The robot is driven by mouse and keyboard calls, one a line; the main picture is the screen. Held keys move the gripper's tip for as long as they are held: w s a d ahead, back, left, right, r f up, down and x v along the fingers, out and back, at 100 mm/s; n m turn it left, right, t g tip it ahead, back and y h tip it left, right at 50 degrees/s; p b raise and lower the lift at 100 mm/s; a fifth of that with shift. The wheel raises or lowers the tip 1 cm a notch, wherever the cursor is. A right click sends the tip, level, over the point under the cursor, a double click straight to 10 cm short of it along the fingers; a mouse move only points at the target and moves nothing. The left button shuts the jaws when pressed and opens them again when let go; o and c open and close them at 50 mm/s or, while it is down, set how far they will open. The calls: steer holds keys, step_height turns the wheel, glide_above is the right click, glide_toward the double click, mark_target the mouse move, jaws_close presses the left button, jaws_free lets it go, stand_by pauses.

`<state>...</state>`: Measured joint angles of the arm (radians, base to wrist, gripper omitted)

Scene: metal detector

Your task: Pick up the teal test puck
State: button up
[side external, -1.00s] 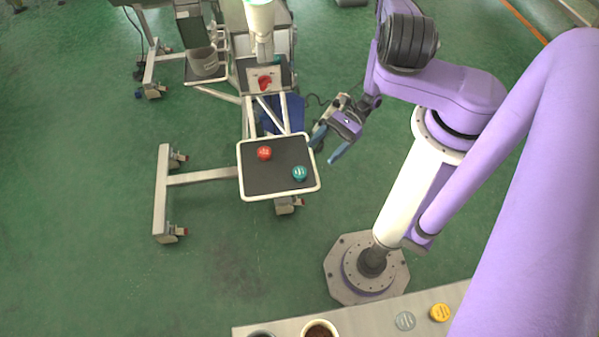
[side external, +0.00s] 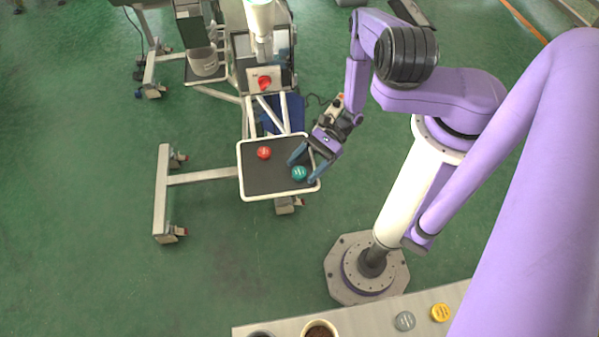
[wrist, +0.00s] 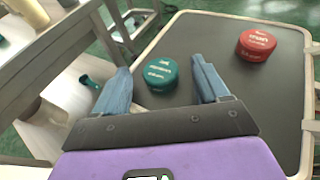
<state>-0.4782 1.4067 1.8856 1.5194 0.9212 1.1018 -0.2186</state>
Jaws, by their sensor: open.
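The teal test puck (side external: 299,173) lies on the dark tray (side external: 262,181) near its right front corner. In the wrist view the teal puck (wrist: 160,73) shows between the two blue fingers, slightly beyond their tips. My gripper (side external: 302,171) is open and empty, reaching over the tray's right edge with one finger on either side of the puck as seen from the side. In the wrist view my gripper (wrist: 162,76) has its fingers apart. I cannot tell how high the fingertips are above the tray.
A red puck (side external: 264,153) sits on the same tray, left of the teal one; it also shows in the wrist view (wrist: 257,44). The tray has a raised pale rim. The machine frame stands behind. A bench (side external: 365,323) in front holds a grey puck, a yellow puck and cups.

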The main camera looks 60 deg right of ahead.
steer(key=shift+c, duration=0.3)
steer(key=c, duration=1.1)
steer(key=shift+r, duration=0.1)
steer(key=shift+r, duration=0.5)
step_height(320, 180, up, 2)
steer(key=shift+d+r, duration=0.1)
steer(key=shift+r, duration=0.05)
steer(key=s+d+r, duration=0.1)
steer(key=s+r, duration=0.2)
steer(key=s, duration=0.1)
steer(key=s+d+r, duration=0.1)
steer(key=s+r, duration=0.2)
steer(key=s, duration=0.2)
steer(key=s+d+r, duration=0.1)
steer(key=s+r, duration=0.2)
steer(key=s, duration=0.1)
steer(key=shift+s+r, duration=0.25)
steer(key=shift+s, duration=0.05)
